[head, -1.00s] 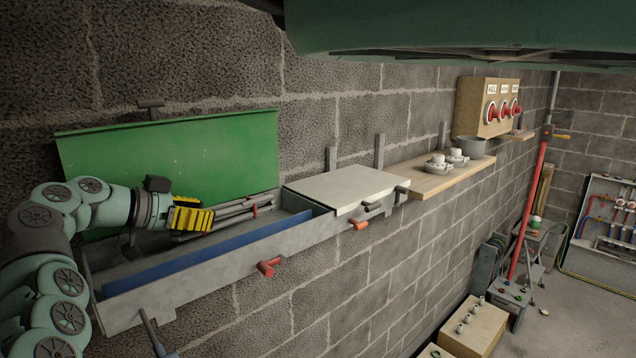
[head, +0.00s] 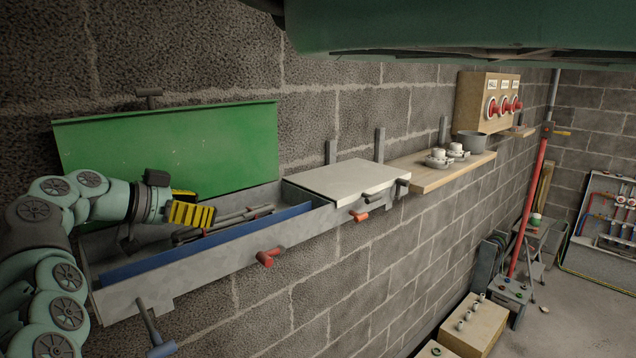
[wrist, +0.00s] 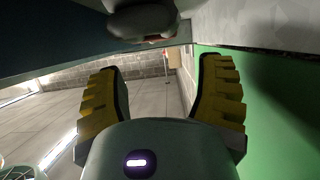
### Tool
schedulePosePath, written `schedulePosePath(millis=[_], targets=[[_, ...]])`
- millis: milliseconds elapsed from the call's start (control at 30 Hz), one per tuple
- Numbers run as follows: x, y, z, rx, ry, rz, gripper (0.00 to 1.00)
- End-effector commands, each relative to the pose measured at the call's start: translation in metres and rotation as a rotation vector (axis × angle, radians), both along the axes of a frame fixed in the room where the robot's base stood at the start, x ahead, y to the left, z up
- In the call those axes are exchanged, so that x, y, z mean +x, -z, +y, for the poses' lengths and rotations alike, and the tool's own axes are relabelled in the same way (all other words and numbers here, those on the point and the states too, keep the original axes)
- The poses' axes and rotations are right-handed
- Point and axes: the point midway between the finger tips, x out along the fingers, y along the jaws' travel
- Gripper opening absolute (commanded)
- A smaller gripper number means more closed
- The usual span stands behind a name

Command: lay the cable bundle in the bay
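The cable bundle (head: 236,218), several dark grey strands, lies lengthwise in the open left bay of the grey wall trough (head: 205,267), behind a blue strip (head: 215,237). Its near end is partly hidden by my gripper. My gripper (head: 192,213) is over the left part of the bay, just above the bundle's near end. In the wrist view its yellow fingers (wrist: 162,70) stand apart with nothing between them. A dark rounded shape (wrist: 142,20) beyond the fingertips looks like the bundle's end. The green lid (head: 170,150) stands open behind the bay.
A pale closed lid (head: 345,186) covers the trough's right part. Red handles (head: 267,258) stick out in front. A wooden shelf (head: 435,173) with cups and a pot is farther right. A green overhang (head: 460,25) crosses the top of the view.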

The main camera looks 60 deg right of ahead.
Motion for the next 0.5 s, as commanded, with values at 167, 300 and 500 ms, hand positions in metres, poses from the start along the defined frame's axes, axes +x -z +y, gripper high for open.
schedulePosePath(millis=[167,300,500], targets=[[0.000,0.000,0.000,0.000,0.000,0.000,0.67],[0.000,-0.006,0.000,0.000,0.000,0.001,0.67],[0.003,-0.010,0.006,-0.001,-0.005,-0.003,0.67]])
